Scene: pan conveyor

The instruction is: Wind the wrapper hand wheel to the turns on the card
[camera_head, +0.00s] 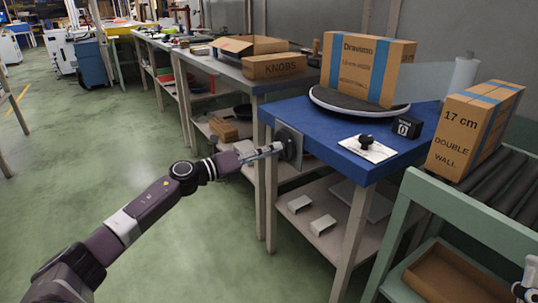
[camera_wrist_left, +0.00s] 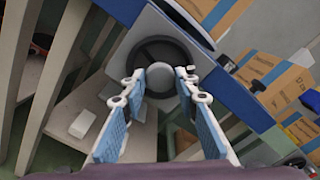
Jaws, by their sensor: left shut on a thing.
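The dark round hand wheel (camera_wrist_left: 160,65) sits on a grey plate (camera_head: 287,150) at the left end of the blue wrapper table (camera_head: 310,118). It also shows in the head view (camera_head: 291,149), partly behind the fingers. My left gripper (camera_head: 276,149) reaches it from the left and is shut on it, its two blue-padded fingers (camera_wrist_left: 160,85) on either side of the hub. A white card (camera_head: 358,150) lies on the table with a black knob-like thing on it; its writing is unreadable. A black block (camera_head: 407,128) beside it reads "10". Part of what looks like my right gripper (camera_head: 527,279) shows at lower right.
A carton (camera_head: 367,70) stands on the round turntable (camera_head: 330,104). Another carton marked "17 cm" (camera_head: 472,128) stands by the rollers (camera_head: 510,185) at right. Open floor is at left.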

